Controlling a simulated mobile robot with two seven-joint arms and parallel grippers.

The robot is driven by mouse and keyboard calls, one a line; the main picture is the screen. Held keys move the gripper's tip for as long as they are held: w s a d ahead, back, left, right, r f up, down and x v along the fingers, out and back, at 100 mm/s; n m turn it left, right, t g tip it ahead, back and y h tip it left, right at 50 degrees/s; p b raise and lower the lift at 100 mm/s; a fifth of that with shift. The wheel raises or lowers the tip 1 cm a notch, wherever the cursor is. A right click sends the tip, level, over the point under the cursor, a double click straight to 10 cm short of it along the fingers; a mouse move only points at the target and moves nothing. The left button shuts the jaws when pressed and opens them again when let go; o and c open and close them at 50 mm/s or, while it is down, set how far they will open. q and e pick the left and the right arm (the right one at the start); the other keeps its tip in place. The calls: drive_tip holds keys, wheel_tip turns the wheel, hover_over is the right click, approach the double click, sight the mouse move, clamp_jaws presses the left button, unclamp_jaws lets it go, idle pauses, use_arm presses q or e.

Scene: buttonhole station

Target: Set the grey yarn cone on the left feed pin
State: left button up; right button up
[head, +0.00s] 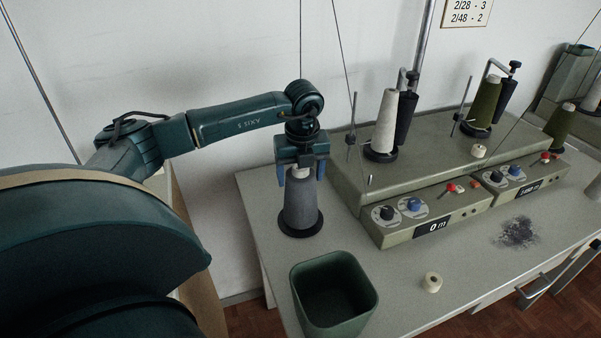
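The grey yarn cone (300,207) stands upright at the left end of the table, on a round black disc (313,228). Its pale tip shows just under my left gripper (300,173). The gripper points down over the cone, with its two blue fingers apart on either side of the tip. I see gaps between the fingers and the tip, so it looks open. Any pin inside the cone is hidden, so I cannot tell whether the disc belongs to the left feed pin. My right gripper is not in view.
A dark green bin (335,290) stands in front of the cone. The grey-green machine (345,190) is to the right, carrying pale, dark and olive cones. A small cream spool (432,282) and dark lint (517,232) lie on the table (400,300). The wall is behind.

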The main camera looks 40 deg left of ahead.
use_arm(q)
drive_tip(key=o, duration=0.3)
drive_tip(key=shift+o, duration=0.2)
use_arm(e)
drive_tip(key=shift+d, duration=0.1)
use_arm(q)
drive_tip(key=shift+r, duration=0.35)
wheel_tip(320, 180, up, 12)
drive_tip(key=d, duration=0.1)
drive_tip(key=shift+s+d+r, duration=0.15)
drive_tip(key=shift+s+r, duration=0.05)
drive_tip(key=shift+s, duration=0.25)
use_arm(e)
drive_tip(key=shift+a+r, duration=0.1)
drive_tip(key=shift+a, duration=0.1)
use_arm(q)
drive_tip(key=shift+f, duration=0.1)
